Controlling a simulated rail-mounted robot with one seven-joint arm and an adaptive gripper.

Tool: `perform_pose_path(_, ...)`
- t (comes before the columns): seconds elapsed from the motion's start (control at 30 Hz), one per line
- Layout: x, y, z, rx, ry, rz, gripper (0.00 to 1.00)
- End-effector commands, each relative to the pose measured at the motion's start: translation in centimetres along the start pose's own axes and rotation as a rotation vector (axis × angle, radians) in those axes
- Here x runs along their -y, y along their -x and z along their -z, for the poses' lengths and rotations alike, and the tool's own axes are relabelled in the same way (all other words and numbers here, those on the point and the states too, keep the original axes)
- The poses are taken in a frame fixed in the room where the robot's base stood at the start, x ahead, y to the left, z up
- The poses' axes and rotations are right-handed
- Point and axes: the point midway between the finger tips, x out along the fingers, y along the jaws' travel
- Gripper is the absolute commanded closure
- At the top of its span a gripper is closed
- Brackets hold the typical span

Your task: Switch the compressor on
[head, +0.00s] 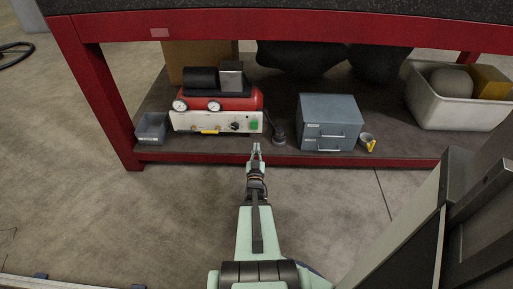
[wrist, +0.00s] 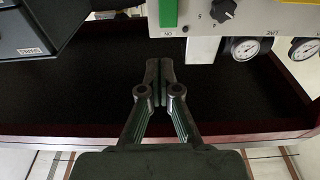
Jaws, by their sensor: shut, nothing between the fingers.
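The compressor (head: 215,98) stands on the lower shelf, with a red tank, two round gauges and a pale front panel (head: 190,121). A green switch (head: 254,125) sits at the panel's right end. In the wrist view, which looks upside down, the green switch (wrist: 168,12) is at the top edge, cut off, with upside-down lettering "ON" by it. My gripper (head: 256,147) is shut and empty, in front of and below the switch. In the wrist view my gripper's fingertips (wrist: 160,66) lie together, apart from the panel.
A dark knob (wrist: 222,10) is beside the switch. The red bench frame (head: 200,155) edges the shelf.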

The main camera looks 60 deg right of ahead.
Motion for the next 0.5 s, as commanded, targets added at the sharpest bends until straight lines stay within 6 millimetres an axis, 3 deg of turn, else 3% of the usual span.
perform_pose_path(0.5, 0.0, -8.7, -0.3, -0.003, 0.0, 0.0, 1.0)
